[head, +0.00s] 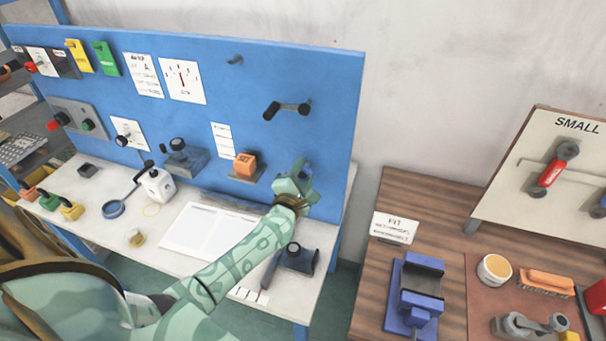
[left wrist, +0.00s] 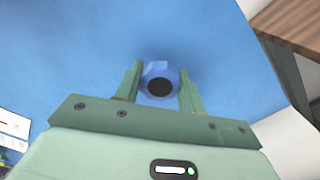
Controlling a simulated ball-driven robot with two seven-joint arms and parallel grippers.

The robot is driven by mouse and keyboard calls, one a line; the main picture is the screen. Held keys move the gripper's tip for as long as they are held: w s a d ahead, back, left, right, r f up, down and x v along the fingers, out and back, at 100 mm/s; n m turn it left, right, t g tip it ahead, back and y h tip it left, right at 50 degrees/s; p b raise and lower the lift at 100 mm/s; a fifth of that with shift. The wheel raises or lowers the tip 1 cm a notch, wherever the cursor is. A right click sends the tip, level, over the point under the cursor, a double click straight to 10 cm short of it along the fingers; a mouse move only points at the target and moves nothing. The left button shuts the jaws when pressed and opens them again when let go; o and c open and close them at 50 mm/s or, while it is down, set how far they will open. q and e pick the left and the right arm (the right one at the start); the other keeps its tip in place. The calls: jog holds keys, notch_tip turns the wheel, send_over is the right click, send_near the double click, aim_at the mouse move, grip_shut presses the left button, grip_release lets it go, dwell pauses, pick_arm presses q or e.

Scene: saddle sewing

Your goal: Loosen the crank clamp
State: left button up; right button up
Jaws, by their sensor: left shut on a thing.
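My left gripper (head: 298,184) is at the right part of the upright blue panel (head: 330,130). In the left wrist view its two fingers (left wrist: 160,92) stand on either side of a blue round knob (left wrist: 160,68) with a dark centre, and are shut on it. The knob sits against the blue panel. In the head view the gripper mostly hides it. A black crank handle (head: 287,109) is on the panel above the gripper. I cannot tell whether it belongs to the knob. My right gripper is not in view.
An orange block (head: 245,164) on a holder is left of the gripper. Paper sheets (head: 208,229) lie on the bench. A wooden table (head: 385,255) with a blue vise (head: 417,290) is at right.

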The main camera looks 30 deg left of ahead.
pick_arm(q)
jog(key=shift+f, duration=0.1)
dwell(0.4)
jog(key=o, duration=1)
jog(key=v, duration=1.6)
jog(key=shift+s+d, duration=0.15)
jog(key=shift+d, duration=0.05)
